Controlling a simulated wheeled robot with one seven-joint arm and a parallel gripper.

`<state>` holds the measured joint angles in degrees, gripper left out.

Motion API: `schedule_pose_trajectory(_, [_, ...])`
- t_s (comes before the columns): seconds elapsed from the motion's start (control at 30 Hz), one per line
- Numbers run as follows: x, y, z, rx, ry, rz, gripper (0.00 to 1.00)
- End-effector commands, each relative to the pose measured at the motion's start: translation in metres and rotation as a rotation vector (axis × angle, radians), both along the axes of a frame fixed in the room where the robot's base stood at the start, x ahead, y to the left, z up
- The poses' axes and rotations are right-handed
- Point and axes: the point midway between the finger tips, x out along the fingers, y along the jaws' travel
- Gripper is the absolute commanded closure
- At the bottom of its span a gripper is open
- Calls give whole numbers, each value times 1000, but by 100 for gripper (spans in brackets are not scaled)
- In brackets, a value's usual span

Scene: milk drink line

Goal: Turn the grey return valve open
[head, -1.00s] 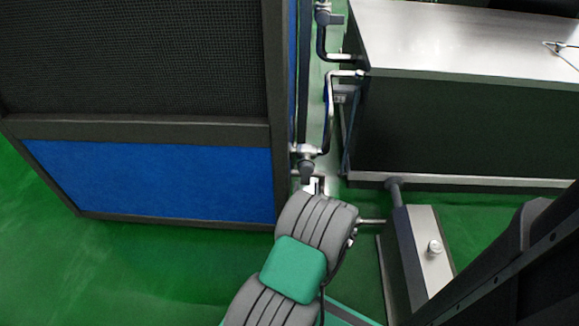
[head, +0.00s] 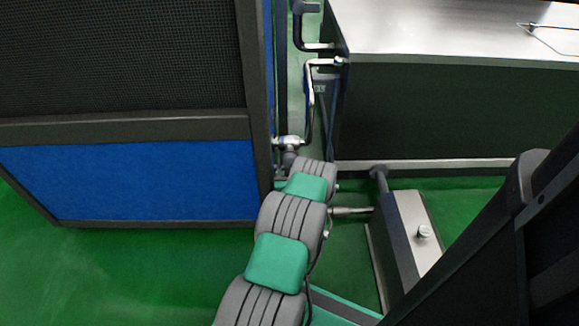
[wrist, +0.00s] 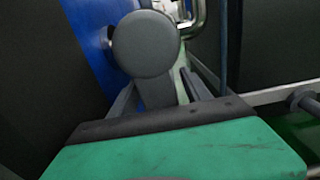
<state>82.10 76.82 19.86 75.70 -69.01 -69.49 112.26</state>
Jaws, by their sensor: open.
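The grey return valve shows in the wrist view as a round dark grey knob (wrist: 146,44) with a flat grey bar running down from it. In the head view the valve (head: 291,158) is a small dark grey piece under a pipe joint, beside the blue panel's right edge. My gripper (wrist: 160,84) is open in the wrist view, with one finger to each side of the grey bar. I cannot tell whether either finger touches the bar. In the head view my own arm hides the gripper and the lower part of the valve.
A tall dark cabinet with a blue panel (head: 150,182) stands left of the valve. Bent metal pipes (head: 310,100) run up the narrow gap. A steel-topped unit (head: 440,30) stands right. A low grey box (head: 413,235) with a pipe stub sits on the green floor.

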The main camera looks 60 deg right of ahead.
Motion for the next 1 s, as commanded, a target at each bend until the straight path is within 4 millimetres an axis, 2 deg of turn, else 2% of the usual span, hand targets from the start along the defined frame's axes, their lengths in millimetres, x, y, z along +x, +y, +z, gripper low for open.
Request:
schedule_pose_trajectory(0.13, [0, 0, 0, 0, 0, 0, 44])
schedule_pose_trajectory(0.8, [0, 0, 0, 0, 0, 0, 99])
schedule_pose_trajectory(1.0, [0, 0, 0, 0, 0, 0, 100])
